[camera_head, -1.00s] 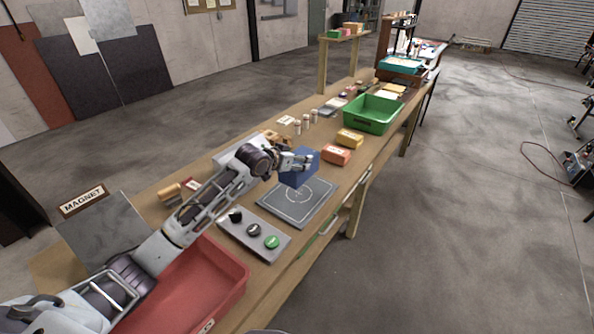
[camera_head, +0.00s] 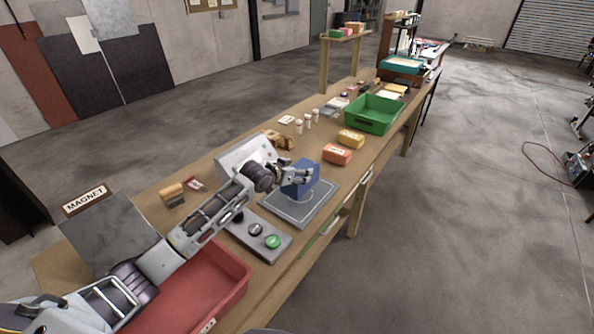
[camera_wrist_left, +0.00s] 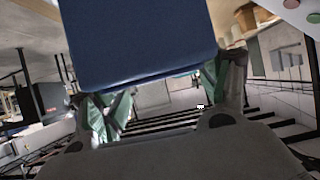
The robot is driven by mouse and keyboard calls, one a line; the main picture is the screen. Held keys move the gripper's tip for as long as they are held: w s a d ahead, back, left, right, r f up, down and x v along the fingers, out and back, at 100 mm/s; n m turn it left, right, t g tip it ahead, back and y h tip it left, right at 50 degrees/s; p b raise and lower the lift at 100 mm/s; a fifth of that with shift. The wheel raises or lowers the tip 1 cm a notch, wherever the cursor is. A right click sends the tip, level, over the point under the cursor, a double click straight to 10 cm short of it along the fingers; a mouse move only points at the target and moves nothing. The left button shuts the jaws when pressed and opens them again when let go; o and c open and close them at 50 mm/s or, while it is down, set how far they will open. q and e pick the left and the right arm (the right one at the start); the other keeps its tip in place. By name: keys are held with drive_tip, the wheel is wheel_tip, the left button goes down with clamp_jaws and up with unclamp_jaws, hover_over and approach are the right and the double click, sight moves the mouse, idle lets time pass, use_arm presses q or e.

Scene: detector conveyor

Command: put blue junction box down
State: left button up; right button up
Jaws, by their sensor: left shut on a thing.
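The blue junction box (camera_head: 299,184) is held in my left gripper (camera_head: 303,175), whose fingers close on it from the left. In the head view the box is over the grey square plate (camera_head: 288,211) with a white circle mark; whether its underside touches the plate is hidden. In the left wrist view the blue box (camera_wrist_left: 143,42) fills the upper middle, between the two fingers of the gripper (camera_wrist_left: 160,95). My right gripper does not show.
A panel with black and green buttons (camera_head: 272,241) lies in front of the plate, near a red bin (camera_head: 236,283). An orange box (camera_head: 337,155), a yellow box (camera_head: 350,139) and a green bin (camera_head: 349,117) stand farther along the bench. A grey sloped console (camera_head: 236,155) is behind my arm.

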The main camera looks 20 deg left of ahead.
use_arm(q)
drive_tip(key=shift+f, duration=1.5)
drive_tip(key=o, duration=2)
drive_tip(key=shift+s+f, duration=0.1)
drive_tip(key=shift+f, duration=0.15)
drive_tip(key=shift+c, duration=0.2)
drive_tip(key=shift+r, duration=0.1)
drive_tip(key=v, duration=1.2)
drive_tip(key=shift+o, duration=0.3)
